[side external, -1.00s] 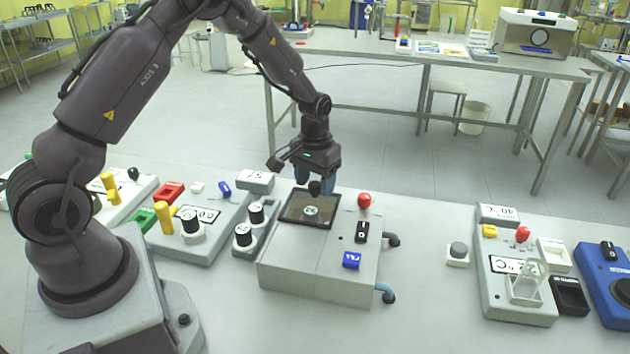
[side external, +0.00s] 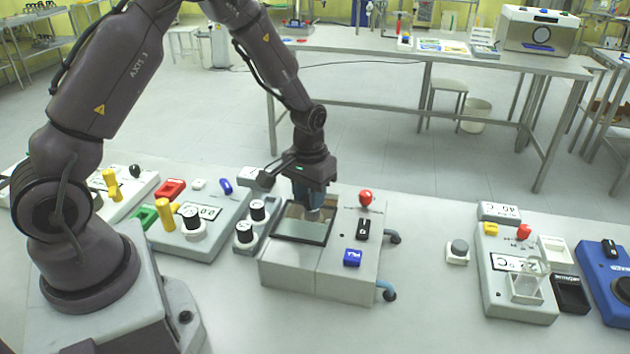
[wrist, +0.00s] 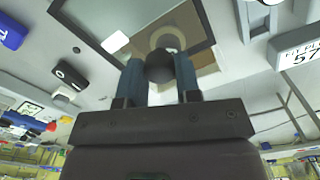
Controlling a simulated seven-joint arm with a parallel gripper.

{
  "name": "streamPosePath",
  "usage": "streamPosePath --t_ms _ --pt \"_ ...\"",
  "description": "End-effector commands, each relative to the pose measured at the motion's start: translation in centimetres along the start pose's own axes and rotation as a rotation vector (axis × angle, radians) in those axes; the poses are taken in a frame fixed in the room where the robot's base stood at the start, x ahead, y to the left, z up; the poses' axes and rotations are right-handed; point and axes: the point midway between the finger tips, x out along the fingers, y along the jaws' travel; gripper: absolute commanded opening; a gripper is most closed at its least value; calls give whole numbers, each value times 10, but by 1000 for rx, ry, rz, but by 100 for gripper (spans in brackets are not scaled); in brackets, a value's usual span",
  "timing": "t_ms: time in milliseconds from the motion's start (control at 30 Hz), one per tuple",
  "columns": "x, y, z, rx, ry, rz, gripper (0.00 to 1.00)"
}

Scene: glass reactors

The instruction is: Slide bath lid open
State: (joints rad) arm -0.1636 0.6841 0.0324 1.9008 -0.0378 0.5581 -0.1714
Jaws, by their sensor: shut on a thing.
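The bath is a grey box (side external: 315,279) at the table's middle, with a dark-framed window (side external: 302,229) in its top. The front part of the window looks grey and glassy, the rear part brown; where the lid's edges lie is unclear. My gripper (side external: 310,211) points down over the rear of the window. In the wrist view, the two blue fingers of my gripper (wrist: 160,70) are shut on the round black lid knob (wrist: 159,66). The knob is hidden in the side view.
A red knob (side external: 365,197), a black switch (side external: 362,229) and a blue switch (side external: 352,257) stand on the bath's right side. Black-topped cylinders (side external: 257,210) stand close on the left.

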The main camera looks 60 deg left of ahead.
Motion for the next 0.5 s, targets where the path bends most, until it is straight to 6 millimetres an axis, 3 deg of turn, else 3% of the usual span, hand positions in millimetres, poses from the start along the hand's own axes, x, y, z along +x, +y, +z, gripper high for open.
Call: streamPosePath --t_ms 200,500 --pt "-1 17 38 3 1 1 0" --pt "-1 19 45 -2 4 2 0"
